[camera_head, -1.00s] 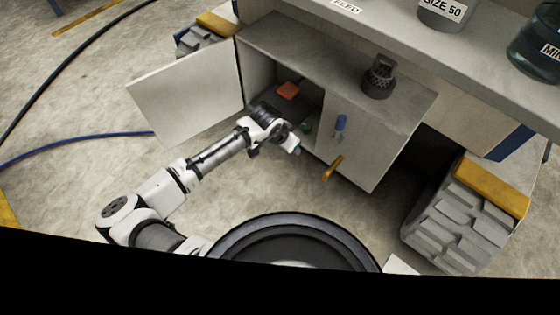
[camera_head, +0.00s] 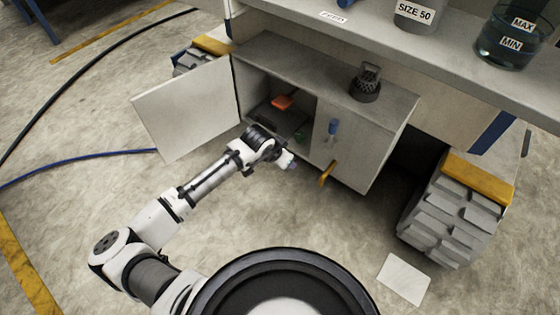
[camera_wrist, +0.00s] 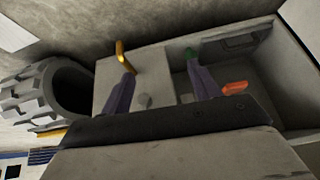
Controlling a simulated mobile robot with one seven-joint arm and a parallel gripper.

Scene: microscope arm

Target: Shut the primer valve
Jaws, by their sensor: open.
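No label marks the primer valve, so I cannot tell which fitting it is. A yellow lever (camera_head: 327,173) sticks out low on the grey cabinet's front panel, tilted. A small green part (camera_head: 299,137) and an orange-red part (camera_head: 282,102) sit inside the open compartment. My gripper (camera_head: 291,164) is open and empty, in front of the compartment and left of the yellow lever. In the wrist view my gripper (camera_wrist: 160,70) shows the yellow lever (camera_wrist: 124,57) by its left fingertip and the green part (camera_wrist: 191,53) by its right fingertip, partly hidden.
The cabinet door (camera_head: 188,105) stands wide open at the left of the compartment. A chunky grey tyre-like block (camera_head: 448,218) stands to the right. A blue hose (camera_head: 75,165) crosses the floor at left.

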